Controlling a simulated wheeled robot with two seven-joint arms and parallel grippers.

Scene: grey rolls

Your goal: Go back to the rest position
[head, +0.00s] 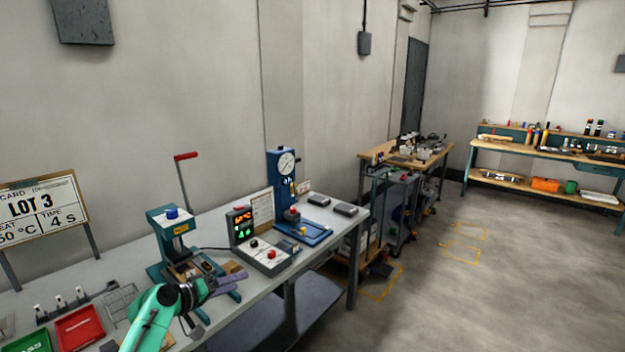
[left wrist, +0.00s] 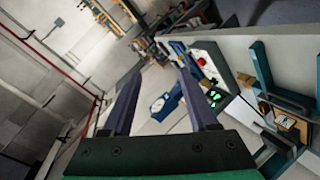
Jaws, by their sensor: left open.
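My left gripper (head: 228,283) reaches in from the lower left of the head view, in front of the teal press (head: 165,225) with the red-handled lever. In the left wrist view my left gripper (left wrist: 160,90) has its two fingers wide apart with nothing between them. It is open and empty, above the front part of the grey bench (head: 335,222). My right gripper is in neither view.
On the bench stand a control box (head: 268,256) with lit digits, a blue gauge stand (head: 284,190), a red tray (head: 80,328) and a green tray (head: 25,340). A lot card (head: 42,210) stands at left. The floor (head: 470,300) at right is clear.

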